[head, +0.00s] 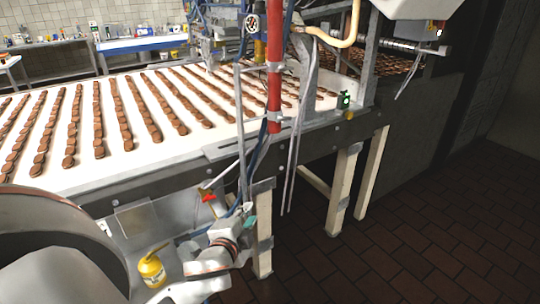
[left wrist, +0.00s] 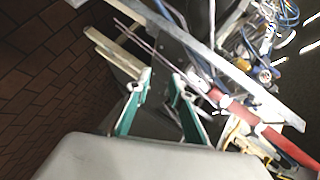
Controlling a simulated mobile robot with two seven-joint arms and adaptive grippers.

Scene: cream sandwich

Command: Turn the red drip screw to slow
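The small red screw (head: 208,198) sits on a brass-coloured fitting below the front edge of the conveyor in the head view. My left gripper (head: 248,216) is just right of it and slightly lower, apart from it, with its teal fingertips near the blue hoses. In the left wrist view the two teal fingers (left wrist: 160,90) stand apart with nothing between them. I cannot make out the red screw for certain in that view. My right gripper is in neither view.
A conveyor (head: 130,85) carries rows of brown biscuits. A red vertical pipe (head: 274,85), hoses and thin rods hang close to my left gripper. A yellow can (head: 151,271) stands below. Cream legs (head: 344,190) support the conveyor. The brown tiled floor (head: 440,235) at right is clear.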

